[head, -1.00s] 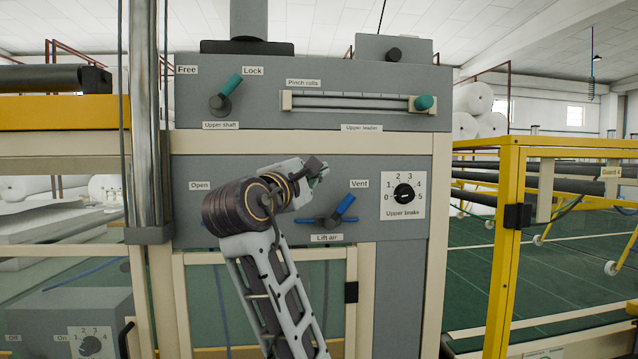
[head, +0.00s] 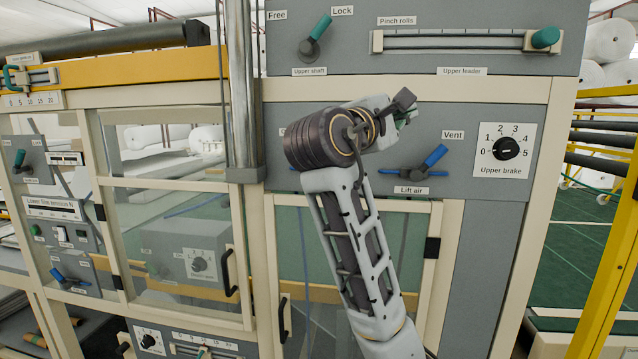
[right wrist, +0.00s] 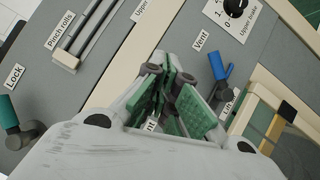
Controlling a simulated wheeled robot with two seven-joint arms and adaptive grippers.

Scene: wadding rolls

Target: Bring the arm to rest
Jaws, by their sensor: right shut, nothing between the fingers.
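My right arm rises from the bottom of the head view in front of the grey control panel (head: 480,200). Its gripper (head: 404,108) stands up and left of the blue lift air lever (head: 433,158), whose handle points to Vent. In the right wrist view the gripper (right wrist: 165,80) has its green-padded fingers closed together with nothing between them. The blue handle (right wrist: 222,75) shows to their right, apart from them in the picture. The gripper and wrist hide the Open label. My left gripper is not in view.
Above are the upper shaft lever (head: 314,42) and the upper leader slider (head: 544,38). The upper brake knob (head: 506,147) is to the right. A cream-framed glass door (head: 160,240) is at the left. A yellow guard frame (head: 612,270) stands at the far right.

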